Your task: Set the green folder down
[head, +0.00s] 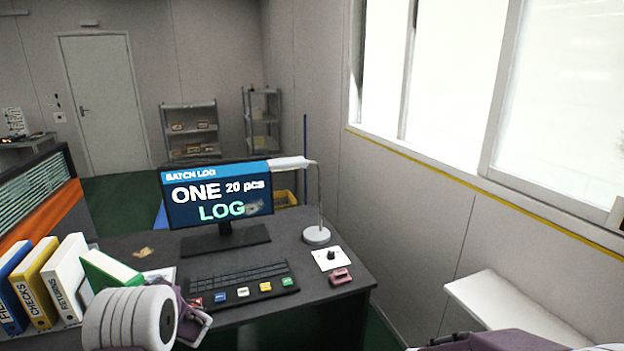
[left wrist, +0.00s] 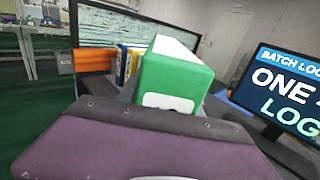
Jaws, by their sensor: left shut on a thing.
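The green folder (head: 110,268) has a green spine and a white top. It is at the lower left of the head view, beside a row of standing binders. It fills the middle of the left wrist view (left wrist: 178,78), where it stands in front of my purple gripper body, slightly tilted. My left gripper (head: 190,318) is shut on the green folder; its fingertips are largely hidden behind my white wrist. I cannot tell whether the folder's bottom touches the desk. A purple part of my right gripper (head: 500,341) shows at the bottom edge; its jaws cannot be made out.
The white RETURNS binder (head: 68,275), yellow CHECKS binder (head: 38,283) and blue binder (head: 14,290) stand at the desk's left. A monitor (head: 220,195), keyboard panel (head: 240,283), lamp (head: 317,235) and pink stamp-like block (head: 341,276) occupy the desk. Clear desk (head: 290,256) lies right of the monitor stand.

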